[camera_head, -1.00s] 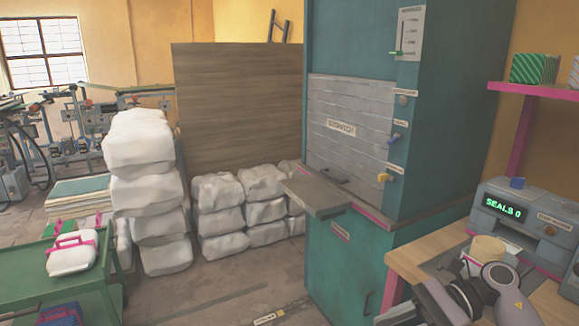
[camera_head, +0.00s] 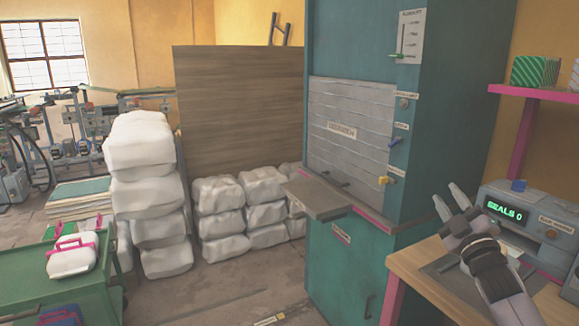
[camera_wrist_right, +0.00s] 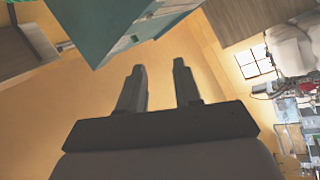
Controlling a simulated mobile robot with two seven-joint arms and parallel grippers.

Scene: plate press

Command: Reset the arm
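My right gripper (camera_head: 447,194) is raised over the wooden work table (camera_head: 420,268) at the right, its two fingers apart and pointing up and to the left. In the right wrist view the gripper (camera_wrist_right: 158,68) is open, with nothing between the fingers. Behind the fingers in that view is a plain yellow-orange wall. My left gripper is in neither view.
The teal press cabinet (camera_head: 455,130) stands just left of the table, with a protruding shelf (camera_head: 315,198). A grey machine reading "SEALS 0" (camera_head: 530,222) sits close to my right arm. A pink-edged shelf (camera_head: 545,95) hangs above. A green cart (camera_head: 40,280) stands at left.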

